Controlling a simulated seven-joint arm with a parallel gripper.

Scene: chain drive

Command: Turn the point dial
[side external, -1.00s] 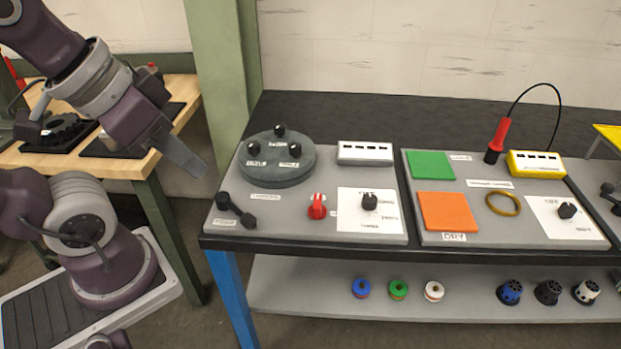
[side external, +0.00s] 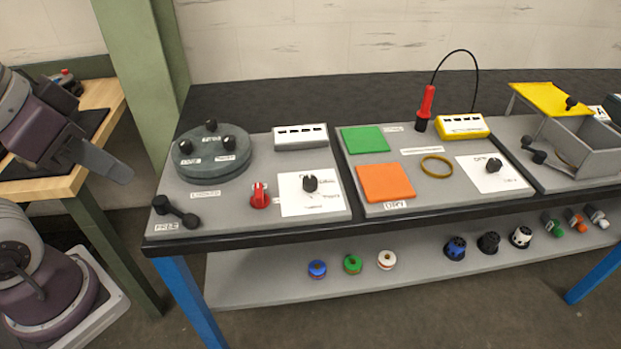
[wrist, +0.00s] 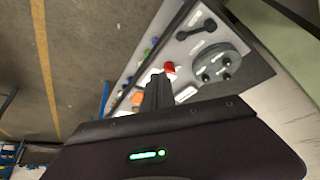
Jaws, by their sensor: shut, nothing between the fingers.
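A black dial (side external: 310,183) stands on a white marked plate (side external: 297,206) on the left grey panel. A second black dial (side external: 493,165) stands on a white plate on the middle panel. The lettering is too small to tell which is the point dial. A red knob (side external: 259,197) sits left of the first dial; it also shows in the wrist view (wrist: 169,67). My gripper (side external: 122,176) is shut and empty, in the air left of the bench, apart from both dials. In the wrist view its fingers (wrist: 157,90) hide part of the panels.
A round grey turntable (side external: 213,165) with black knobs and a black lever (side external: 175,211) stand at the bench's near left. A green post (side external: 146,70) rises behind the gap.

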